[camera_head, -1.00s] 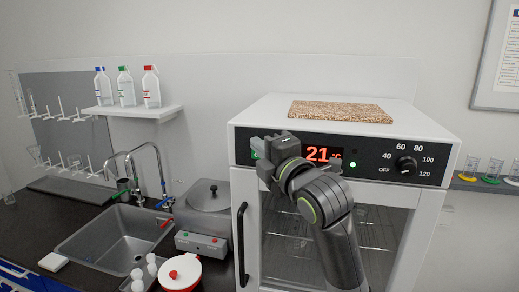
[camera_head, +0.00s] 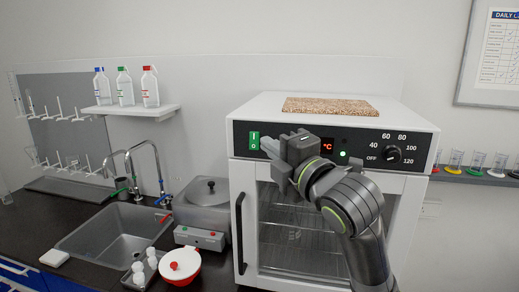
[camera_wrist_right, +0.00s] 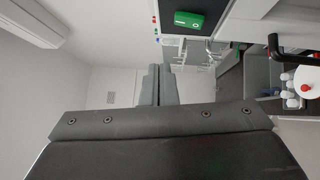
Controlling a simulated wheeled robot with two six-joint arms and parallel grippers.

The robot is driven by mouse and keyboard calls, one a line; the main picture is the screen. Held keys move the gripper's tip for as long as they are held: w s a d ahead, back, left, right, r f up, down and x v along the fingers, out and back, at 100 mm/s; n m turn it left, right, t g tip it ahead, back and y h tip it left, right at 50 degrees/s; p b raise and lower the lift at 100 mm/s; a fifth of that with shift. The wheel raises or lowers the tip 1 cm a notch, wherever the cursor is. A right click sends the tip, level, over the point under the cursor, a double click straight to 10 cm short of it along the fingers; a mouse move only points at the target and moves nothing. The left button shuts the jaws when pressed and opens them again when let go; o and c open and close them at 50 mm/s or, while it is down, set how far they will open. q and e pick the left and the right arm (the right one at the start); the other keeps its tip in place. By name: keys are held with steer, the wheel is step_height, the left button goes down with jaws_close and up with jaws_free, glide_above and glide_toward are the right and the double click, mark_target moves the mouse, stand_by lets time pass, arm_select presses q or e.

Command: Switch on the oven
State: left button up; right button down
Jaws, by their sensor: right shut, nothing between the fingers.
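The white oven (camera_head: 236,190) stands on the counter with a black control panel across its top front. A green rocker switch (camera_head: 254,141) marked I and O is at the panel's left end, and it also shows in the right wrist view (camera_wrist_right: 188,20). A black dial (camera_head: 393,154) with temperature marks is at the right end, its pointer direction unclear. A red °C (camera_head: 327,146) and a green light (camera_head: 343,154) glow. My right gripper (camera_head: 268,146) is shut and empty just right of the switch, its contact unclear. It hides part of the display. My left gripper is out of view.
The oven door (camera_head: 300,235) is closed, with a black handle (camera_head: 239,232) at its left. A brown slab (camera_head: 332,106) lies on top. A lidded bath (camera_head: 204,198), a red pot (camera_head: 181,266) and a sink (camera_head: 115,240) stand at the left.

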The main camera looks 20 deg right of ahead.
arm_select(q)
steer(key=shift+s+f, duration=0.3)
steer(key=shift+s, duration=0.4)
arm_select(e)
steer(key=s, duration=0.3)
steer(key=shift+s+d+r, duration=0.15)
steer(key=shift+s+r, duration=0.15)
steer(key=shift+s, duration=0.05)
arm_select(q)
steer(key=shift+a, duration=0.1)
